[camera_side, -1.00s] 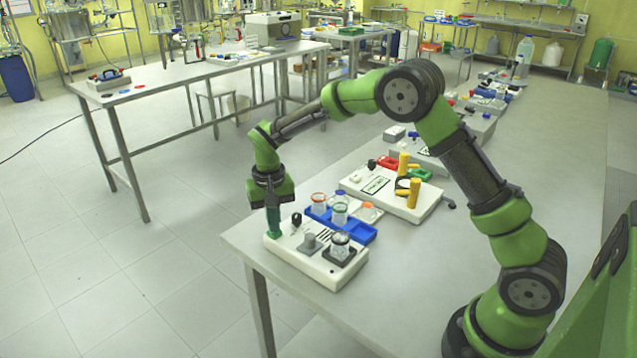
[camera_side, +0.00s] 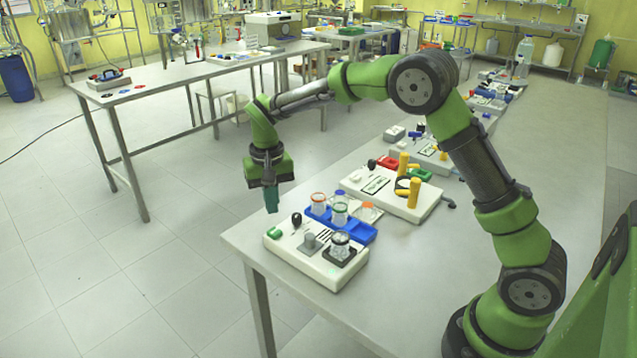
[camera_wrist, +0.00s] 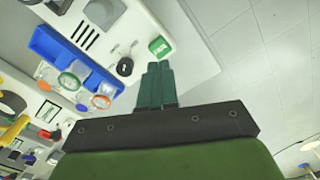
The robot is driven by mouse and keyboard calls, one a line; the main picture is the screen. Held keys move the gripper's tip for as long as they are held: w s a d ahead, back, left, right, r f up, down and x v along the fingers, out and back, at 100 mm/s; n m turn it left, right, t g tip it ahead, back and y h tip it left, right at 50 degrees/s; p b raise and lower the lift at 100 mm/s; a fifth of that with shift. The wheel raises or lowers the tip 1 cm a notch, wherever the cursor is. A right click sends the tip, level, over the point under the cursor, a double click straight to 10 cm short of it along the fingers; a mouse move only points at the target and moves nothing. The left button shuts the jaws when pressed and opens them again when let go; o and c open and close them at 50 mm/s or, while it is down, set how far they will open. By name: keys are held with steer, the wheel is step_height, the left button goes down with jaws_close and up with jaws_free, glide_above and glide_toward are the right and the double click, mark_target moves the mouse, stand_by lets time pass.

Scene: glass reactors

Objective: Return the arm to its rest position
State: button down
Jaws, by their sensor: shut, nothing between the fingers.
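My gripper (camera_side: 271,199) hangs pointing down, shut and empty, a little above the left end of the white device (camera_side: 318,265) on the near table corner. In the wrist view my gripper's green fingers (camera_wrist: 156,72) are together. Just beyond the fingertips lies a green button (camera_wrist: 159,46) on the device, which also shows in the side view (camera_side: 274,233). A black knob (camera_side: 296,219) stands beside it.
A blue tray (camera_side: 358,233) with glass jars (camera_side: 339,213) stands behind the white device. A second white device with yellow handles (camera_side: 414,192) is farther back. A side table (camera_side: 150,80) stands across the aisle. Free air lies above and left of my gripper.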

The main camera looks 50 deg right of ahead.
steer(key=shift+r, duration=0.5)
steer(key=shift+w, duration=0.1)
steer(key=s+r+n+t+y, duration=0.1)
steer(key=s+r+t, duration=0.2)
steer(key=s, duration=1)
steer(key=s+r+n+t+y, duration=0.1)
steer(key=s+r+t, duration=0.3)
steer(key=s+r, duration=0.5)
steer(key=s, duration=0.4)
steer(key=shift+d+r, duration=0.25)
steer(key=shift+d, duration=0.05)
